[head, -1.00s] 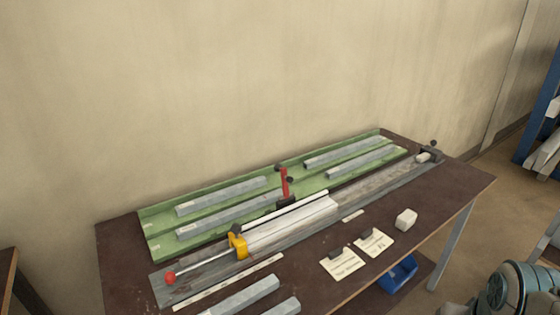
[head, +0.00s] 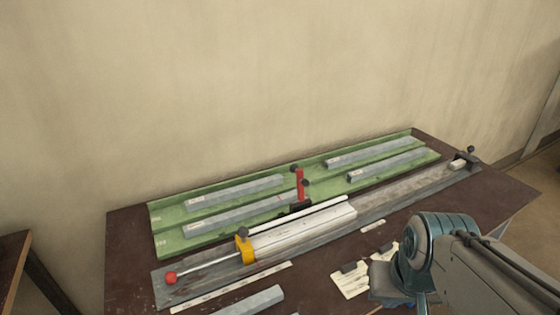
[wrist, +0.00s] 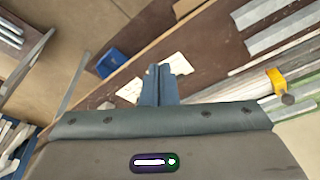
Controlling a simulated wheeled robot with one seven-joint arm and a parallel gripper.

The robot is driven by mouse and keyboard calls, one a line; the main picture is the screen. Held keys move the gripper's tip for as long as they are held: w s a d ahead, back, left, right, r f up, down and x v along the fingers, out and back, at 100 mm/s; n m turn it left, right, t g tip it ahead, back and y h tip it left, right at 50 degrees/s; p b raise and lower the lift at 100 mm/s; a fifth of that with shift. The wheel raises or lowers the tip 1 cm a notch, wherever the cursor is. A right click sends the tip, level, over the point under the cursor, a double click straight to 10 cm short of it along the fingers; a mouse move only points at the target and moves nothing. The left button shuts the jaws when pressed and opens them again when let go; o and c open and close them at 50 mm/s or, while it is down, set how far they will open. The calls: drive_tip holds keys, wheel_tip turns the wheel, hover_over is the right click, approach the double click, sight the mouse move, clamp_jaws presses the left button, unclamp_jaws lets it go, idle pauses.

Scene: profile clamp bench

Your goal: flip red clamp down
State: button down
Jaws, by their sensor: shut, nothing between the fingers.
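The red clamp (head: 300,186) stands upright behind the pale profile (head: 310,228), at the front edge of the green tray. In the head view my arm is at the lower right, well apart from the red clamp, which the wrist view does not show.
The green tray (head: 158,242) holds several grey bars. A small end stop (head: 462,163) sits at the fixture's far right end. Paper cards (head: 350,282) and loose bars (head: 255,300) lie in front. A blue bin (wrist: 112,62) is below the bench edge. Space above the fixture is clear.

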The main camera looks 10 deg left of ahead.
drive_tip(key=w+a+r+n+t+h+p, duration=0.1)
drive_tip(key=w+a+n+h+p, duration=0.2)
drive_tip(key=w, duration=0.9)
drive_tip(key=w+a+n+t+h+p, duration=0.15)
drive_tip(key=w+n+h, duration=0.25)
drive_tip(key=w, duration=0.8)
drive_tip(key=w+a+f+n+t, duration=0.1)
drive_tip(key=w+a+n+t, duration=0.2)
drive_tip(key=a, duration=0.5)
drive_tip(key=w+a+f+n+t+y+p, duration=0.1)
drive_tip(key=w+a+n+t, duration=0.2)
drive_tip(key=a, duration=0.6)
drive_tip(key=w+a+f+n+t+p, duration=0.1)
drive_tip(key=w+a+n+t, duration=0.2)
drive_tip(key=w+a, duration=0.2)
drive_tip(key=a, duration=0.3)
drive_tip(key=shift+w+a+f+n, duration=0.25)
drive_tip(key=shift+a+f+n, duration=0.1)
drive_tip(key=shift+f+n, duration=0.05)
